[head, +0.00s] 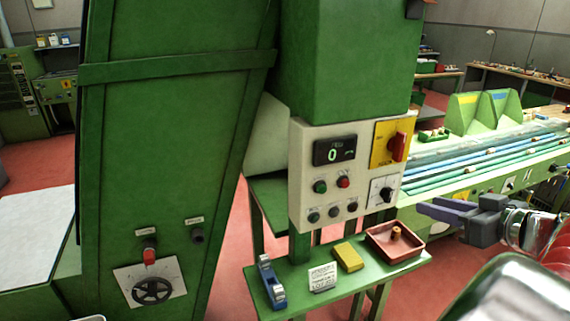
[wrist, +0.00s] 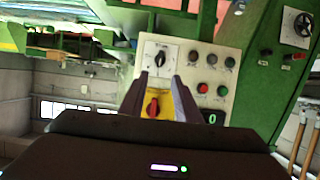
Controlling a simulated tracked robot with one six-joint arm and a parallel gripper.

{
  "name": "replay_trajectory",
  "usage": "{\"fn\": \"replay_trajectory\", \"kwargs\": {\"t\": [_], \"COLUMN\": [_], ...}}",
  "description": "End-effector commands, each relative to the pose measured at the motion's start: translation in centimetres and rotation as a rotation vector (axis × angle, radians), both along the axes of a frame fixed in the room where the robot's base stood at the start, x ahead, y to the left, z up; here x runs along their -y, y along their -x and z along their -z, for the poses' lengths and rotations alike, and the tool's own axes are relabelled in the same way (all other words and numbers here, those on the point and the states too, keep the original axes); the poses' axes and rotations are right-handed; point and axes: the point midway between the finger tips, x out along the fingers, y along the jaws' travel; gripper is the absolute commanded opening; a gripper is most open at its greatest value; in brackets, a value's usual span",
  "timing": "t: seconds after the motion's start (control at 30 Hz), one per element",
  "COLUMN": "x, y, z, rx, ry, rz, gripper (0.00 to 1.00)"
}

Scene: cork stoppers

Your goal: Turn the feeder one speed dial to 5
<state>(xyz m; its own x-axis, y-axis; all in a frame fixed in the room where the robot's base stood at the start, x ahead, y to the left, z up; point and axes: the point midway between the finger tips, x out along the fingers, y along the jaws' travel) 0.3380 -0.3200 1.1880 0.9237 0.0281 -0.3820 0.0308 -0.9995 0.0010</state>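The dial with a black knob on a white plate (head: 383,189) is at the lower right of a pale control panel (head: 311,164). Its label is too small to read. In the wrist view, which is turned upside down, the dial (wrist: 160,54) lies just beyond the fingertips. My gripper (head: 424,209) is to the right of the panel, apart from the dial. In the wrist view, the fingers (wrist: 161,78) are apart with nothing held between them. The display (head: 335,151) shows 0. The pointer position on the dial cannot be read surely.
A red rotary switch (head: 397,147) on a yellow plate sits above the dial; several buttons are left of it. Below, a green shelf (head: 299,268) holds a red tray (head: 412,256), a yellow block (head: 348,257), a card (head: 322,277) and a blue tool (head: 270,281).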

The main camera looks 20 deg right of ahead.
Motion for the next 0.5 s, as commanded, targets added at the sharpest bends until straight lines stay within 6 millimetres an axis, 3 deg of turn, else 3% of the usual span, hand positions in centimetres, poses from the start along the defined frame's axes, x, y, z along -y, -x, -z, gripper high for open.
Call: {"fn": "replay_trajectory", "kwargs": {"t": [0.5], "x": [-0.2], "y": [-4.8], "z": [2.1], "rx": [-0.002], "ry": [-0.003], "rz": [-0.002], "gripper": [0.3]}}
